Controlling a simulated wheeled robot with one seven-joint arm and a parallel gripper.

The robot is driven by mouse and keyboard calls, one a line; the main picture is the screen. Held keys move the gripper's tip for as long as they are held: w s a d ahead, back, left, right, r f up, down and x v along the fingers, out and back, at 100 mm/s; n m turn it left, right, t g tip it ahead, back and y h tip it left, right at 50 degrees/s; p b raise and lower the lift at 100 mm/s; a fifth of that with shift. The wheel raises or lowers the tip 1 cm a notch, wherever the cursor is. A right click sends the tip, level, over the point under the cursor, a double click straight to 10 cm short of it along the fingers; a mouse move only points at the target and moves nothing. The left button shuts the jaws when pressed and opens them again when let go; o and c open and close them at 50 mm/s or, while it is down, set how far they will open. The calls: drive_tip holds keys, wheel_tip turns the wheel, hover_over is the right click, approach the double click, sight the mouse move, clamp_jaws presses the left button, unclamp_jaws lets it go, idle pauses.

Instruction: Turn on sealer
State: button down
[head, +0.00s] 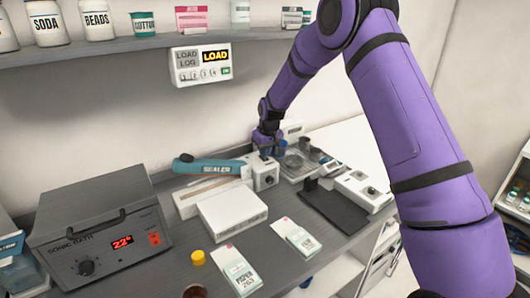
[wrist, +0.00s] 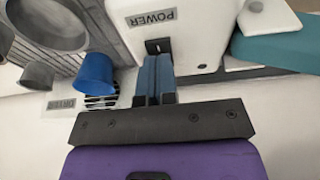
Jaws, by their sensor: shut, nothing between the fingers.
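The sealer has a long teal arm (head: 210,167) labelled SEALER and a white body (head: 264,176) with a dark knob on its front. In the wrist view its white body (wrist: 195,35) carries a POWER label and a small black switch (wrist: 158,45); the teal arm (wrist: 285,45) lies to the right. My gripper (head: 266,146) is at the back end of the sealer body in the head view. In the wrist view my gripper (wrist: 155,65) is shut and empty, its blue fingertips right at the switch. I cannot tell whether they touch it or how the switch is set.
A sonic bath (head: 100,240) with a red display, a white box (head: 232,212) and a yellow cap (head: 198,257) are on the bench. A shelf (head: 130,43) runs above.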

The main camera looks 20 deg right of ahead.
drive_tip(key=shift+r, duration=0.1)
drive_tip(key=shift+r, duration=0.25)
drive_tip(key=s+v, duration=0.2)
drive_tip(key=v, duration=1.1)
drive_tip(key=shift+d+f, duration=0.2)
drive_tip(key=shift+d, duration=0.15)
